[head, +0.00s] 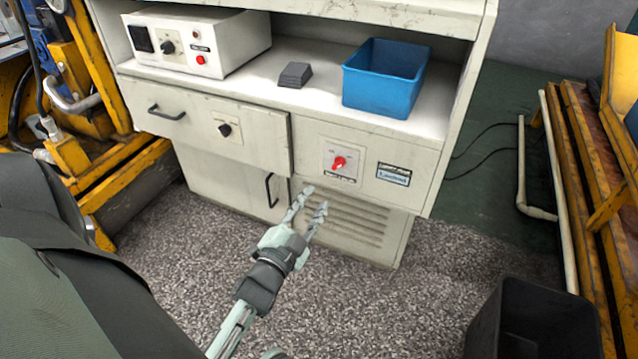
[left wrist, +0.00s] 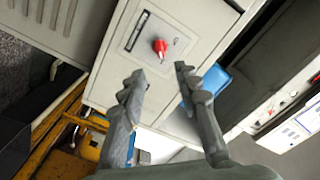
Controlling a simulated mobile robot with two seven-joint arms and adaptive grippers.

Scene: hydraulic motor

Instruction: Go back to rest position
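My left gripper (head: 309,204) is low in front of the grey cabinet (head: 412,154), below a red rotary switch (head: 340,162). Its fingers are apart, with nothing between them. In the left wrist view, the open fingers of the left gripper (left wrist: 159,74) point towards the cabinet front, and the red switch (left wrist: 159,46) shows beyond the fingertips. The gripper looks clear of the switch. My right gripper is in neither view.
The cabinet's left drawer (head: 195,122) seems to stand out slightly. A blue bin (head: 381,88), dark pads (head: 295,74) and a control box (head: 215,45) sit on its shelf. Yellow machinery (head: 80,80) stands left. A black bin (head: 540,325) stands on the floor at right.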

